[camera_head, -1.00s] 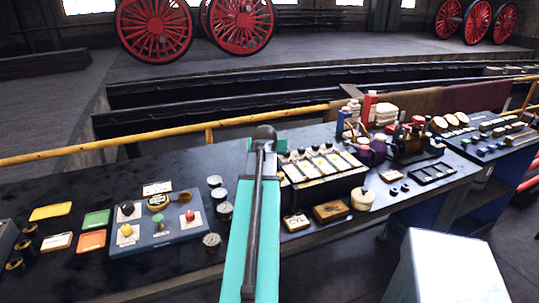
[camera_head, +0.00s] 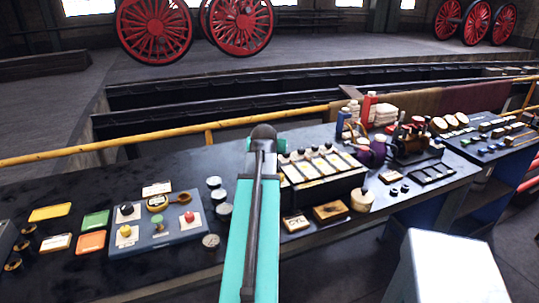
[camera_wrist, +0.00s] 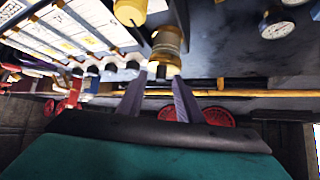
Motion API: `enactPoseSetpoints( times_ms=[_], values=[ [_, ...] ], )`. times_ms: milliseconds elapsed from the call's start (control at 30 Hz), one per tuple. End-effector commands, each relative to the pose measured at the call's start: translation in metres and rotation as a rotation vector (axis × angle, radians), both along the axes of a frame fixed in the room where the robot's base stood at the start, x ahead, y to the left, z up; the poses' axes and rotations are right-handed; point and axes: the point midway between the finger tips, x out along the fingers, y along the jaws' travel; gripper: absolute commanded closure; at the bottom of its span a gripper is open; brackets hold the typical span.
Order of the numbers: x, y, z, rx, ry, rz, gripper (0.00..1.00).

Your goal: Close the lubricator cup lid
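An amber and brass cylinder, perhaps the lubricator cup (camera_wrist: 168,42), is at the top of the wrist view, just beyond my fingertips. I cannot make out its lid or whether that is open. My gripper (camera_wrist: 158,85) is open, with its two fingers apart and nothing seen held between them. A gap shows between the fingers. In the head view my arm hides the gripper and this cylinder.
A box with white labelled plates (camera_head: 322,168) stands right of my arm; it also shows in the wrist view (camera_wrist: 75,30). Several dials (camera_head: 222,209) lie left of the arm. Bottles (camera_head: 370,106) stand farther right. A yellow rail (camera_head: 100,148) runs behind the dark bench (camera_head: 60,275).

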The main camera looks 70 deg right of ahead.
Motion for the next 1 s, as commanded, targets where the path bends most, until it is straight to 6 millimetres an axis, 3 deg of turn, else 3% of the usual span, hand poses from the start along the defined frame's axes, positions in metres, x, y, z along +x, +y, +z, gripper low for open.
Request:
enactPoseSetpoints(
  times_ms=[1000],
  values=[
    [-0.019,0.077,0.068,-0.001,0.0,-0.001,0.67]
  ],
)
